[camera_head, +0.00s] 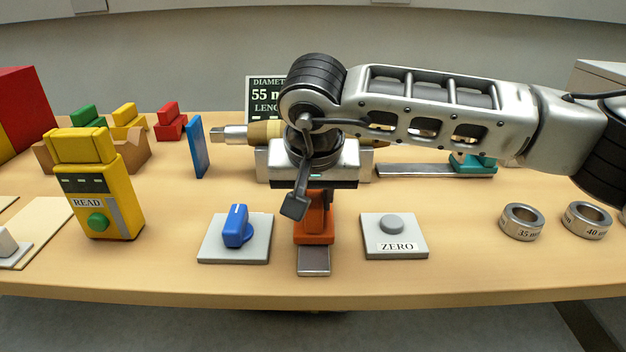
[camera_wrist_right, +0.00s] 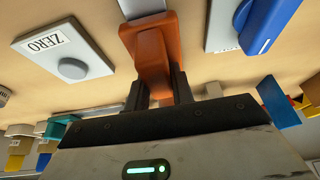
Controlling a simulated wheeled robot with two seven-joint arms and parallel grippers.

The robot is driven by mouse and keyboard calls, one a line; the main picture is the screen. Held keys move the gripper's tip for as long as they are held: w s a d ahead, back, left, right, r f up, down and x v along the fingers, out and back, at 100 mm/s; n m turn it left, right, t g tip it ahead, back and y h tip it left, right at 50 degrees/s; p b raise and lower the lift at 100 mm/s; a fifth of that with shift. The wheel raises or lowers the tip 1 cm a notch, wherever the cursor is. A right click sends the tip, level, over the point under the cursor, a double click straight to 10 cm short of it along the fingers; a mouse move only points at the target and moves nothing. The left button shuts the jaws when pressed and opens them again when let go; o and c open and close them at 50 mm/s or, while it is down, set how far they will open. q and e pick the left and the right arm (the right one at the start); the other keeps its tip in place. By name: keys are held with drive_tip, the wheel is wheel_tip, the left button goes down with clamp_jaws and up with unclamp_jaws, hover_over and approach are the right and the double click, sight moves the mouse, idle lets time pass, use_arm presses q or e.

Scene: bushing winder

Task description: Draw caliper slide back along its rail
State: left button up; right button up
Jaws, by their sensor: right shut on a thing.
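An orange slide block (camera_head: 316,220) sits on a short metal rail (camera_head: 314,262) that runs toward the front edge of the table. My right gripper (camera_wrist_right: 159,85) reaches down over the block from behind. In the right wrist view its two dark fingers are shut on the upright part of the orange slide block (camera_wrist_right: 152,50), and the rail (camera_wrist_right: 142,8) shows past the block. In the head view my right arm hides the fingertips and the middle of the winder (camera_head: 262,160). My left gripper is not in view.
A blue knob (camera_head: 236,228) on a grey plate is left of the rail, a ZERO button (camera_head: 391,225) right of it. A teal slide (camera_head: 472,163) sits on another rail behind. A yellow READ device (camera_head: 100,190) stands left; metal rings (camera_head: 522,222) lie right. A display (camera_head: 264,93) is partly hidden.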

sight(314, 208)
drive_tip(key=shift+s+b, duration=0.55)
drive_tip(key=shift+s, duration=1.2)
drive_tip(key=o, duration=1.1)
drive_tip(key=shift+c, duration=0.2)
